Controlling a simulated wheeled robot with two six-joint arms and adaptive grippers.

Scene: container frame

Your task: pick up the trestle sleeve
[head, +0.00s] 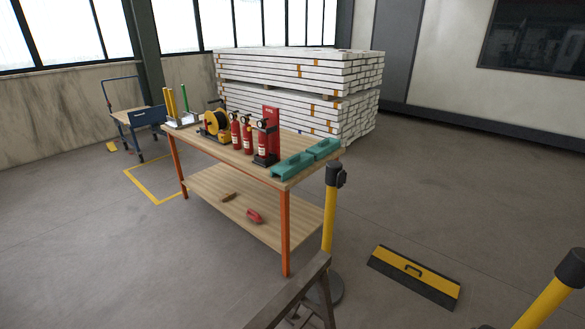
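Two teal channel-shaped pieces lie end to end on the right end of the workbench (225,155): a nearer one (290,167) and a farther one (323,150). A yellow-and-black piece (413,276) with a handle on top lies on the floor to the right. I cannot tell for certain which of these is the trestle sleeve. A dark trestle (292,290) stands at the bottom middle, partly cut off by the frame. Neither of my grippers is in view.
Red extinguishers (247,137), a yellow cable reel (216,122) and a white tray (181,123) with coloured tubes fill the bench's left. Yellow posts (329,220) (548,302) stand near the right. A blue cart (138,118) and stacked boards (300,85) are behind. Floor left is clear.

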